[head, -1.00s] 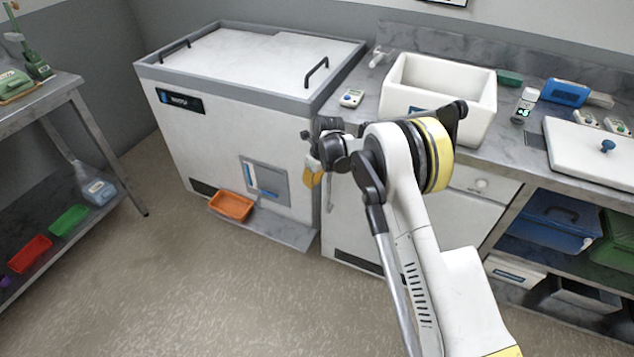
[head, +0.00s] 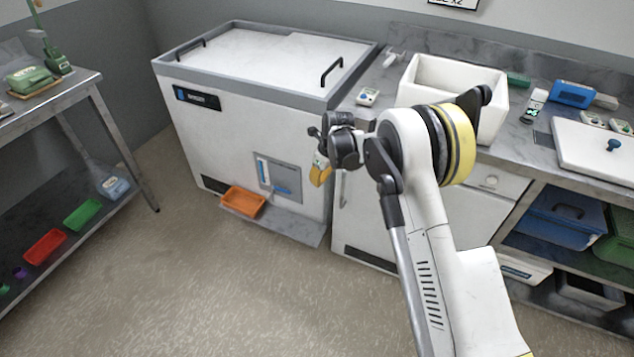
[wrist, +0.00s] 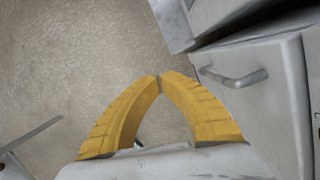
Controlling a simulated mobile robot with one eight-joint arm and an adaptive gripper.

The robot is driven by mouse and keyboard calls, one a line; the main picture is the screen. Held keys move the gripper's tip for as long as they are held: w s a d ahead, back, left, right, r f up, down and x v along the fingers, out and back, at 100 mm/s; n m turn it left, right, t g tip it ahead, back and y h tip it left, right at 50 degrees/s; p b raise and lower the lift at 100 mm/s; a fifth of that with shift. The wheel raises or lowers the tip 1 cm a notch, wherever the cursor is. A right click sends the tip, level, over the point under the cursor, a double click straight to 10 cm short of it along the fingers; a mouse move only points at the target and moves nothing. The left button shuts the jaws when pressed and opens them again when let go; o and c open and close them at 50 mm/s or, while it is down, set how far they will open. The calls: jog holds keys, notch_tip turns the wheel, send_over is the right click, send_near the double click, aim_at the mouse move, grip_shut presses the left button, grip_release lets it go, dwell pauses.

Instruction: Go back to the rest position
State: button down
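My gripper (head: 320,172) hangs in front of the white chest machine and the cabinet beside it, in the head view. In the wrist view its two yellow fingers (wrist: 160,84) meet at the tips, with nothing seen between them. My arm is folded, with its elbow in front of the white basin on the counter.
The white chest machine (head: 240,134) has an orange tray (head: 243,202) at its foot. A steel counter (head: 385,82) carries a white basin (head: 450,85). A cabinet handle (wrist: 235,78) is near my gripper. A shelf table (head: 60,105) stands left. The middle floor is clear.

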jog(key=s+d+r+n+t+p, duration=0.1)
jog(key=s+d+r+n, duration=0.15)
jog(key=r, duration=0.55)
jog(key=s+d+r+n, duration=0.2)
jog(key=d+r, duration=0.2)
jog(key=r, duration=0.3)
jog(key=s+d+r+n+t+p, duration=0.1)
jog(key=s+d+r+n, duration=0.15)
jog(key=r, duration=0.55)
jog(key=s+d+r+n+t, duration=0.1)
jog(key=s+d+r+n, duration=0.4)
jog(key=s+d+r, duration=0.3)
jog(key=s+d+n, duration=0.2)
jog(key=s+n, duration=0.2)
jog(key=s, duration=0.3)
jog(key=s+d+n+t+h, duration=0.1)
jog(key=s+d+n, duration=0.2)
jog(key=s, duration=0.4)
jog(key=s+d+n+t+h, duration=0.1)
jog(key=s+d+n, duration=0.2)
jog(key=s+n, duration=0.2)
jog(key=s, duration=0.2)
jog(key=shift+s+d+f+n, duration=0.15)
jog(key=shift+s+f+n, duration=0.15)
jog(key=shift+f+n, duration=0.1)
jog(key=shift+r, duration=0.1)
